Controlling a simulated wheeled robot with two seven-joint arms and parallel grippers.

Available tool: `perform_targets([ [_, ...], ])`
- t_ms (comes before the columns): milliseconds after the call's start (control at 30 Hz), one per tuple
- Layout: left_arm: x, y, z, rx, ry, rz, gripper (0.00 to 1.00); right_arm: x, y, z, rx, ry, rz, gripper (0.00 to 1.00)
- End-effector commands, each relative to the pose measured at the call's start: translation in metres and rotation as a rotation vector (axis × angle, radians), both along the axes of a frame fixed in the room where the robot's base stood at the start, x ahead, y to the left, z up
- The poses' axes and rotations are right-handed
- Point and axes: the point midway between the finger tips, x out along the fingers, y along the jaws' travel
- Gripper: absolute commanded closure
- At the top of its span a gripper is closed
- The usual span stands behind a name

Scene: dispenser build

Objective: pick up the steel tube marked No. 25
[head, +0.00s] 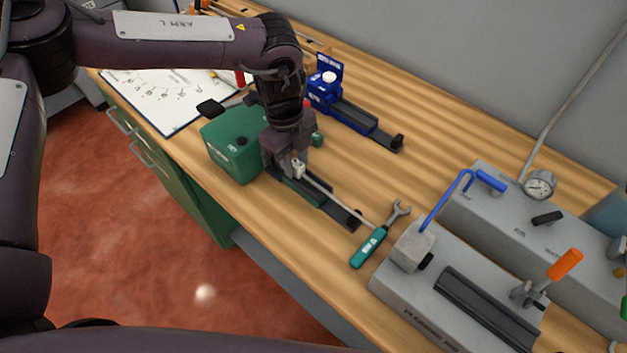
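A thin steel tube (340,203) slants from beside my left gripper down to the right, along the black rail (341,213) of a green machine (232,145). Its right end lies past the rail's end, near a wrench. No number is readable on it. My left gripper (297,171) points down at the tube's upper left end, just right of the green machine's body. Its fingertips overlap the tube end in the picture, and I cannot tell whether they are shut on it. The gripper hides that end and part of the rail. My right gripper is not in view.
A blue machine (323,92) with a black rail stands behind. A teal-handled wrench (370,247) lies right of the tube. Grey fixtures with a blue lever (447,200), an orange handle (565,264) and a gauge (539,184) fill the right. A whiteboard (170,95) lies at left.

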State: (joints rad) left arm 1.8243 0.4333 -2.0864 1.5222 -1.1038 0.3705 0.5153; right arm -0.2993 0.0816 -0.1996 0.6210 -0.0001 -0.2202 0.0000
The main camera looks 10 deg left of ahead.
Motion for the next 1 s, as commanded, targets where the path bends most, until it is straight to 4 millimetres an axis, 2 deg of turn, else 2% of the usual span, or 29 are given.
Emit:
perform_targets([
  [33, 0.0, 0.0, 0.0, 0.0, 0.0, 0.0, 0.78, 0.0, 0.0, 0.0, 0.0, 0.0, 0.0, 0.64],
  [200, 0.0, 0.0, 0.0, 0.0, 0.0, 0.0, 1.0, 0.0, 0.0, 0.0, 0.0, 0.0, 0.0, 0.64],
  [467, 0.0, 0.0, 0.003, -0.001, -0.001, 0.0, 1.0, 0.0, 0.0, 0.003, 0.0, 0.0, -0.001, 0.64],
  [1000, 0.0, 0.0, 0.031, -0.001, 0.001, 0.0, 1.0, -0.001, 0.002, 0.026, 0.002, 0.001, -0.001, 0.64],
])
